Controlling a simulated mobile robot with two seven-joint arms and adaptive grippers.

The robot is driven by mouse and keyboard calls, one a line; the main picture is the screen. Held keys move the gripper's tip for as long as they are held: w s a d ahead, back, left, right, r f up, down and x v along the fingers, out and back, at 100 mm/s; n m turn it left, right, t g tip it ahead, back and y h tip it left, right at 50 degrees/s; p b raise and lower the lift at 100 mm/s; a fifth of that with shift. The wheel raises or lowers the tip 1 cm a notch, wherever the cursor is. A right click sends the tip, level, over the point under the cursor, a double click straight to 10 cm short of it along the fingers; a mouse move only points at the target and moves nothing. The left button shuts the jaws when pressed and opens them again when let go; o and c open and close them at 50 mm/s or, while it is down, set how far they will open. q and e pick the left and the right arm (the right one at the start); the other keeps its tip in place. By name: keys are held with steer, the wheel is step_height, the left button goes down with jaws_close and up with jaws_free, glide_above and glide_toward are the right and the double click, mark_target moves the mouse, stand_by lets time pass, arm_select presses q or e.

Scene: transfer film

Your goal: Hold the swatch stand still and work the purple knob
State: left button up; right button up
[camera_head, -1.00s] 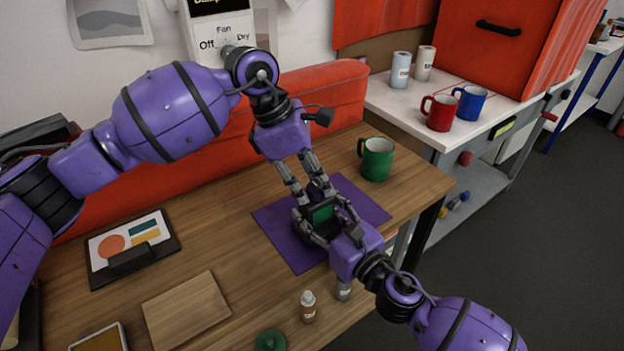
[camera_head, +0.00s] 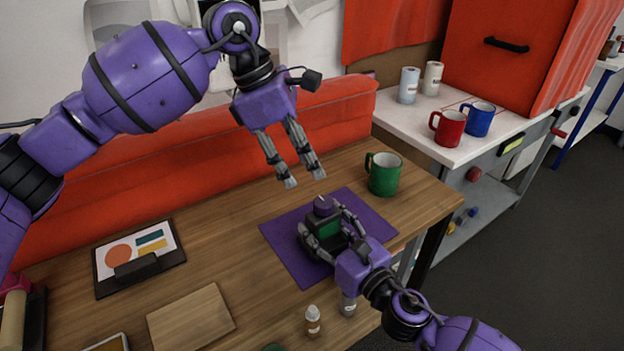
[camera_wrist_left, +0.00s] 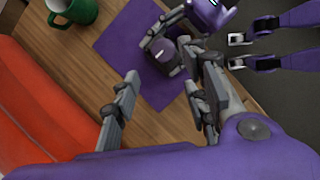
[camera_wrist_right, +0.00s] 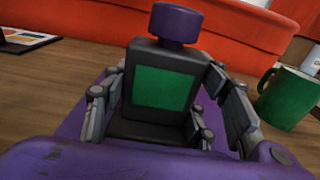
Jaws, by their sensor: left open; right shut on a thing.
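The swatch stand (camera_head: 327,230) is a dark block with a green square face, upright on a purple mat (camera_head: 287,262). Its purple knob (camera_head: 323,205) sits on top; in the right wrist view the knob (camera_wrist_right: 176,24) is clear of any finger. My right gripper (camera_head: 325,226) is shut on the stand, with a finger on each side of its body (camera_wrist_right: 122,62). My left gripper (camera_head: 305,179) is open and empty, above and behind the knob. In the left wrist view the knob (camera_wrist_left: 162,52) shows beyond the parted fingers.
A green mug (camera_head: 383,175) stands right of the mat. A clipboard (camera_head: 138,257), a wooden board (camera_head: 190,318) and a small bottle (camera_head: 313,321) lie or stand to the left and front. Red and blue mugs stand on the white side bench (camera_head: 420,122).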

arm_select(q)
steer(key=shift+v, duration=1.45)
arm_select(e)
steer(key=o, duration=1.5)
steer(key=shift+c, duration=0.2)
